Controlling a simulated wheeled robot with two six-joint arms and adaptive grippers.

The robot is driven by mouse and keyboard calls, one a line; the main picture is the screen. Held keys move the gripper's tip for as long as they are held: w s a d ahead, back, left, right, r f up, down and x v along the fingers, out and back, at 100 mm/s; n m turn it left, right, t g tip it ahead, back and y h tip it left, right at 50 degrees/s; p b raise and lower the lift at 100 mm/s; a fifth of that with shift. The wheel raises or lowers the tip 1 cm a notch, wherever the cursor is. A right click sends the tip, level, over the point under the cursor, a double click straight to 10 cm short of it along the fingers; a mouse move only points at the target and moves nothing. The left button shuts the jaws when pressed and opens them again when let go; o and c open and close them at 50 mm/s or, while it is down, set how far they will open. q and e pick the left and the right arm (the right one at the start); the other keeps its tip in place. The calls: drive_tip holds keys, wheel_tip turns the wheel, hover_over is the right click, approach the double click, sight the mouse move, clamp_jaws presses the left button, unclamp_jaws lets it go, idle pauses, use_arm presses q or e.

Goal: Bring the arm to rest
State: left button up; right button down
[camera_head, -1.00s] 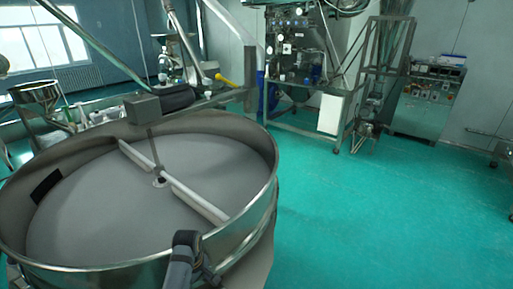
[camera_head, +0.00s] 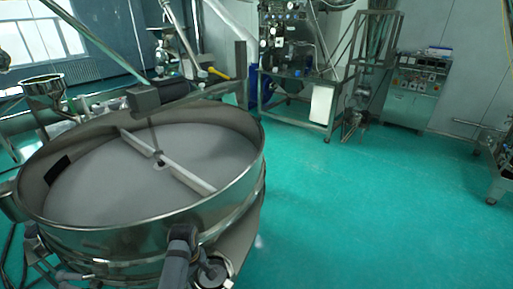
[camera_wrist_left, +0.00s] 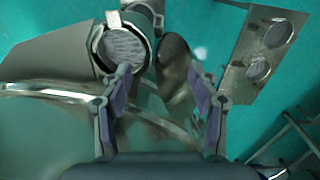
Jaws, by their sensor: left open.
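The vibrating sieve (camera_head: 240,190) is a wide round steel drum in the left half of the head view. A pale crossbar (camera_head: 190,178) spans its grey mesh (camera_head: 110,190). In the wrist view my left gripper (camera_wrist_left: 158,77) has its two fingers apart, with nothing clearly held between them. A round, grey-faced cylinder end (camera_wrist_left: 125,47) shows just beyond the left finger. A dark rounded part lies beyond the gap; whether it is touched cannot be told. In the head view a dark jointed part stands at the sieve's front rim; I cannot make out my gripper there.
A steel machine stand (camera_head: 300,75) stands at the back, with a control cabinet (camera_head: 412,95) to its right. A metal frame (camera_head: 498,165) is at the right edge. The green floor (camera_head: 350,210) between sieve and frame is clear. A small hopper (camera_head: 45,88) is behind left.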

use_arm(q)
drive_tip(key=s+a+m, duration=0.2)
drive_tip(key=s, duration=0.1)
drive_tip(key=shift+a+f+t, duration=0.15)
drive_tip(key=shift+a+t, duration=0.2)
drive_tip(key=shift+t, duration=0.05)
use_arm(e)
drive_tip(key=w+a, duration=0.2)
drive_tip(key=w, duration=0.3)
use_arm(q)
drive_tip(key=s+a+r+m+t, duration=0.25)
drive_tip(key=s+r+m, duration=0.45)
drive_tip(key=s+m, duration=0.45)
drive_tip(key=s+a+f+n+g+b, duration=0.15)
drive_tip(key=f+b, duration=0.25)
drive_tip(key=f, duration=1.4)
drive_tip(key=s+a+f+b, duration=0.1)
drive_tip(key=s+f+b, duration=0.25)
drive_tip(key=f, duration=1.35)
drive_tip(key=s+a+f+b, duration=0.1)
drive_tip(key=s+f+b, duration=0.3)
drive_tip(key=s+f, duration=1.3)
wheel_tip(320, 180, down, 2)
drive_tip(key=shift+g+y+b, duration=0.3)
drive_tip(key=shift+g+y, duration=0.1)
use_arm(e)
wheel_tip(320, 180, down, 12)
drive_tip(key=s, duration=0.2)
drive_tip(key=shift+d, duration=0.4)
